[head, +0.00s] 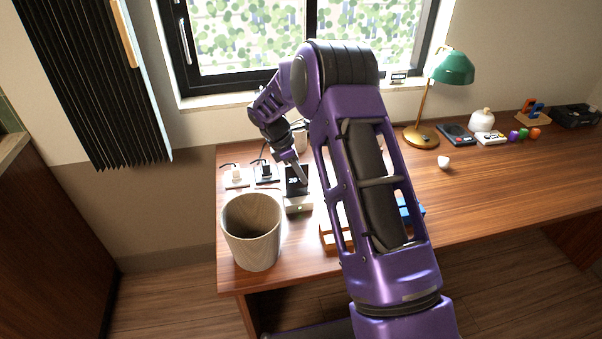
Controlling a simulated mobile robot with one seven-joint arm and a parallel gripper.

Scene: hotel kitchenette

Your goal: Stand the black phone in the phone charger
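The black phone (291,188) shows its dark screen with light digits near the left end of the desk. It looks upright, directly above the pale phone charger (299,205), which has a small green light on its front. The phone's lower edge appears to meet the charger; whether it is fully seated is not clear. My gripper (298,174) reaches down from the upper left, with a grey finger across the phone's upper part. The other finger is not clearly visible, so I cannot tell whether the gripper grips the phone.
A wooden bin (252,235) stands close in front, left of the charger. Plugs on dark and white plates (237,178) lie behind it. My arm hides part of the desk's middle. A green lamp (450,68) and small items stand right; the desk's front right is clear.

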